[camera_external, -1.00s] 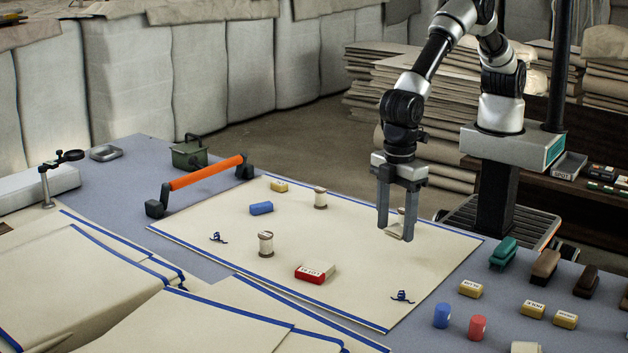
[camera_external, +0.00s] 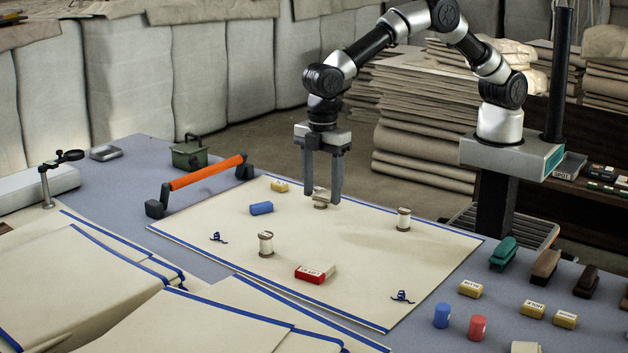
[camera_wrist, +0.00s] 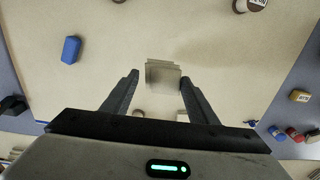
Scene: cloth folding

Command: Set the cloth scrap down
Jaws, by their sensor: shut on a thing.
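The cloth scrap (camera_wrist: 163,72) is a small beige, layered-looking piece in the wrist view, between the tips of my gripper (camera_wrist: 159,80). In the external view my gripper (camera_external: 322,203) points straight down over the far part of the cream mat (camera_external: 380,270), shut on the scrap (camera_external: 320,205). The scrap is small there and partly merges with what stands behind it. I cannot tell exactly how high it is above the mat.
On the mat are a blue block (camera_external: 261,208), a yellow block (camera_external: 279,186), a red-and-white block (camera_external: 315,273), and thread spools (camera_external: 265,243) (camera_external: 403,219). An orange-handled bar (camera_external: 206,172) is at left. The mat's right-centre is clear.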

